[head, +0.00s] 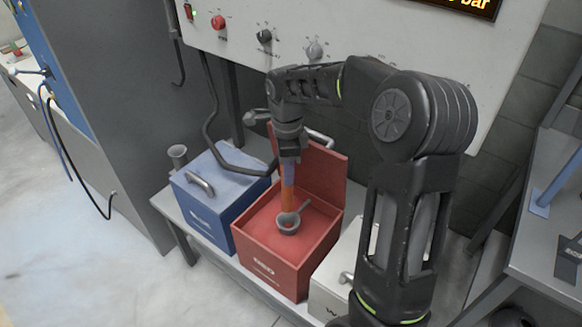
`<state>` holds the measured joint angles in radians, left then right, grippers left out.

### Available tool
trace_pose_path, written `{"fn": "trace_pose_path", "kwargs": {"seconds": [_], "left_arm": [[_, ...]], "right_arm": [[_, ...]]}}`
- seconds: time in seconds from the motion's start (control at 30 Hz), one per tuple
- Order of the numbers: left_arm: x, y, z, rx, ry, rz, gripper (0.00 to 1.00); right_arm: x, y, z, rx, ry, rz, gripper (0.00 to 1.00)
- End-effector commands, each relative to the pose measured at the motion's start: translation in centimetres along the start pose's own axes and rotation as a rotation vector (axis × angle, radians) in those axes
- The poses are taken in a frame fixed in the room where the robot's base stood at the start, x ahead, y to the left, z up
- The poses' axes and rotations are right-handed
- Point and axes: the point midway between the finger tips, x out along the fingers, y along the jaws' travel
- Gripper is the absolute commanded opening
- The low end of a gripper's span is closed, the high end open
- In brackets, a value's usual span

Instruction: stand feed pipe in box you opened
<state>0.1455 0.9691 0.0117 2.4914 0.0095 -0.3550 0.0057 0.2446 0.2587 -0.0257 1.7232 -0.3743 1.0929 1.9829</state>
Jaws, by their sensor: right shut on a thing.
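The red box (268,262) stands on a low bench with its lid (328,172) swung up at the back. My right gripper (290,160) points down over the open box and is shut on the upright orange feed pipe (288,198). The pipe's lower end is at a grey ring-shaped piece with a short handle (289,223) inside the box. I cannot tell whether the pipe is inside that piece or just behind it. The gripper hides the pipe's top. My left gripper is not in view.
A closed blue box (213,205) stands left of the red one, with a grey cup-like piece (178,156) behind it. A white box (340,262) on the right is partly hidden by my right arm. A panel with knobs (265,37) hangs above. Open floor lies left.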

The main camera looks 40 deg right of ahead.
Motion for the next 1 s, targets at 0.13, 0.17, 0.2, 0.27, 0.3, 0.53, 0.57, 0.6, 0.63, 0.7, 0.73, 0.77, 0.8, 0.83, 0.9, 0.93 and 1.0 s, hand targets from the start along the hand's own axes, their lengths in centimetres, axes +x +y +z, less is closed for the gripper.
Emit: {"fn": "trace_pose_path", "kwargs": {"seconds": [0.13, 0.17, 0.2, 0.27, 0.3, 0.53, 0.57, 0.6, 0.63, 0.7, 0.73, 0.77, 0.8, 0.83, 0.9, 0.93, 1.0], "left_arm": [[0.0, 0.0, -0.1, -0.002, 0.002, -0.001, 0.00], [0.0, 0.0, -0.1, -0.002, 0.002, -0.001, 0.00], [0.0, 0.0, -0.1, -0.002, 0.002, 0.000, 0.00], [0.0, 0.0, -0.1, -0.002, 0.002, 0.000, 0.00], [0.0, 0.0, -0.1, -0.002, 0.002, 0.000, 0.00], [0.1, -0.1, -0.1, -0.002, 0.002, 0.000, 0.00], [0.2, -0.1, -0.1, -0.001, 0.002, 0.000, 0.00], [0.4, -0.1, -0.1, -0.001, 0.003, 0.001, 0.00], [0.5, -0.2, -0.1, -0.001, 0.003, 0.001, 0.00], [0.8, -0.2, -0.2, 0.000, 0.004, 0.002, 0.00], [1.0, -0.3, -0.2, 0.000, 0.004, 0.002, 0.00], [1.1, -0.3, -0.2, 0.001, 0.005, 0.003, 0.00], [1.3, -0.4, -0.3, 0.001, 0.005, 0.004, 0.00], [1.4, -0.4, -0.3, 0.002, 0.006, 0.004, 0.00], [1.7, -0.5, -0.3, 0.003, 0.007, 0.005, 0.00], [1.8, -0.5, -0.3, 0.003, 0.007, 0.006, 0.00], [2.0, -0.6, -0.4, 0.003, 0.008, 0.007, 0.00]], "right_arm": [[0.1, -0.6, 0.3, -0.021, -0.001, -0.001, 0.00], [0.1, -0.7, 0.4, -0.023, -0.001, -0.001, 0.00], [0.1, -0.7, 0.4, -0.026, -0.001, -0.001, 0.00], [0.0, -0.6, 0.3, -0.027, -0.001, -0.001, 0.00], [0.0, -0.6, 0.3, -0.026, -0.001, 0.000, 0.00], [0.2, -0.6, 0.3, -0.026, -0.001, 0.000, 0.00], [0.4, -0.6, 0.3, -0.025, -0.001, 0.000, 0.00], [0.6, -0.6, 0.3, -0.025, -0.001, 0.000, 0.00], [0.8, -0.6, 0.3, -0.025, -0.001, 0.000, 0.00], [1.3, -0.6, 0.3, -0.025, 0.000, 0.000, 0.00], [1.5, -0.6, 0.3, -0.025, 0.000, 0.000, 0.00], [1.8, -0.6, 0.3, -0.025, 0.000, 0.000, 0.00], [2.1, -0.6, 0.3, -0.026, -0.001, 0.000, 0.00], [2.4, -0.6, 0.3, -0.026, -0.001, 0.000, 0.00], [2.9, -0.6, 0.3, -0.026, -0.001, 0.001, 0.00], [3.0, -0.6, 0.3, -0.026, -0.001, 0.000, 0.00], [3.4, -0.6, 0.3, -0.026, -0.001, 0.000, 0.00]]}}
